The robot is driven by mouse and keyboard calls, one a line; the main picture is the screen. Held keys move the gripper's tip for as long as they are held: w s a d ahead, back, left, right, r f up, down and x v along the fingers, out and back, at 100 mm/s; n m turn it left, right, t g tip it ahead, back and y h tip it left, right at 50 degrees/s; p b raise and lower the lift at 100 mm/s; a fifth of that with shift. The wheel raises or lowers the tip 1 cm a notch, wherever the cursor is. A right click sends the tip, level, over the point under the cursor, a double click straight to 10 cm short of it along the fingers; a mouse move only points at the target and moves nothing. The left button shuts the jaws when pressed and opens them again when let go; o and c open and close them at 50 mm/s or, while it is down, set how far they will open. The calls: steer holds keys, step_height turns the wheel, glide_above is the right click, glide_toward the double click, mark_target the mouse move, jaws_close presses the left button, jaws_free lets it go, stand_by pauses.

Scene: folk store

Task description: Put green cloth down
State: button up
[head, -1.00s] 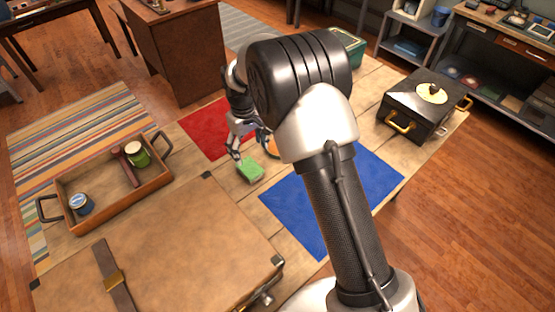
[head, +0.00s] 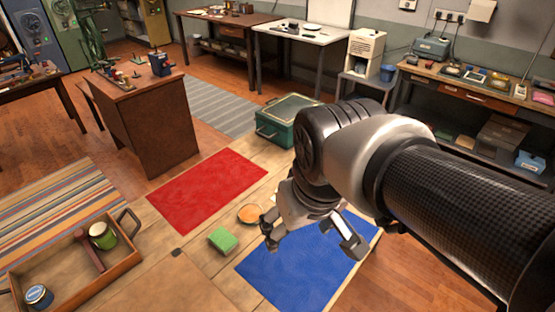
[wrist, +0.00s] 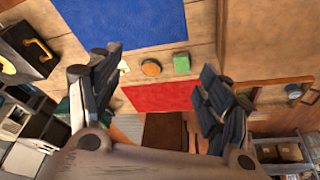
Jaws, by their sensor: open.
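The green cloth (head: 222,239) looks like a small folded green block. It lies flat on the bare wooden tabletop, between the red mat (head: 208,188) and the blue mat (head: 305,268). It also shows in the wrist view (wrist: 181,63), with nothing gripping it. My gripper (head: 308,241) is open and empty, above the blue mat and to the right of the cloth, clear of it. In the wrist view, its fingers (wrist: 158,66) are spread wide apart. A round orange item (head: 250,213) lies just right of the cloth.
A wooden tray (head: 128,262) with a green jar (head: 102,236) and a blue tin (head: 39,296) is at the left. A green case (head: 285,122) stands at the table's far end. A black box (wrist: 32,52) with a yellow handle shows in the wrist view. The red mat is clear.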

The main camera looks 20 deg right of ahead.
steer(key=s+d+f+m, duration=0.1)
steer(key=s, duration=0.6)
steer(key=shift+s+d+f+t, duration=0.3)
steer(key=shift+s+d+t, duration=0.05)
steer(key=shift+t, duration=0.05)
steer(key=shift+o, duration=0.4)
stand_by(0.3)
